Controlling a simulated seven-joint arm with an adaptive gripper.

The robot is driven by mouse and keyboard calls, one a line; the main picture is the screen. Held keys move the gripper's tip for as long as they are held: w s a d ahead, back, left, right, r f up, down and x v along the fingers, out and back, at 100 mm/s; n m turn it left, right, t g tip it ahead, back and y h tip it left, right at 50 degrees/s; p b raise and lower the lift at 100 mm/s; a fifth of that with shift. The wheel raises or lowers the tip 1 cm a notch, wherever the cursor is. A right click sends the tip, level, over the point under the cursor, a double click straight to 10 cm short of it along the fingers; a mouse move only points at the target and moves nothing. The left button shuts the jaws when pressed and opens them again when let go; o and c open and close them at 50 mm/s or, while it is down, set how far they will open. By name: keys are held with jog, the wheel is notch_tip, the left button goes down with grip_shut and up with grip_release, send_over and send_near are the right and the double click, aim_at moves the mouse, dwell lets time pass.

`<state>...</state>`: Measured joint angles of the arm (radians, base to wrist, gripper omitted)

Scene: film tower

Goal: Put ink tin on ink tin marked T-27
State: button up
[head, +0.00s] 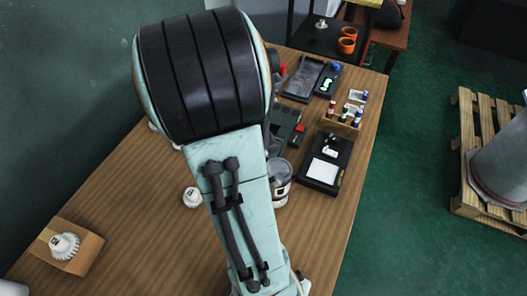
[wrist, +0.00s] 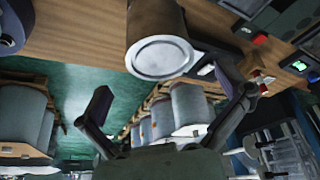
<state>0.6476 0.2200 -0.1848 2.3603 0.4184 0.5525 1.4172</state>
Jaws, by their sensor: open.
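A grey tin (head: 281,183) with a pale label stands on the wooden table beside my arm in the head view, partly hidden by it. In the wrist view a brownish tin (wrist: 158,42) shows its pale round end, with the table behind it. I cannot tell whether this is the same tin, and no T-27 mark is readable. My gripper (wrist: 165,82) is open, its two dark fingers spread wide. The tin's round end lies between the fingertips in the picture, with no visible contact. My gripper is hidden behind my arm in the head view.
Black trays (head: 325,163) and a small bottle rack (head: 342,120) line the table's right side. A white ribbed part (head: 191,197) stands left of my arm, and another (head: 64,246) sits on a cardboard box (head: 84,262). The table's front left is mostly clear.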

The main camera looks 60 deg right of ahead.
jog(key=w+a+r+n+t, duration=0.2)
jog(key=w+a+r+n, duration=0.3)
jog(key=a+r+n, duration=0.15)
jog(key=s+a+r+n+y, duration=0.1)
jog(key=a+n, duration=0.9)
jog(key=n, duration=0.1)
jog(key=s+a+r+n+t+y, duration=0.1)
jog(key=a+n+y, duration=0.1)
jog(key=a+n, duration=0.8)
jog(key=shift+s+a+r+n+y, duration=0.15)
jog(key=shift+s+r+n+y, duration=0.2)
jog(key=shift+n, duration=0.8)
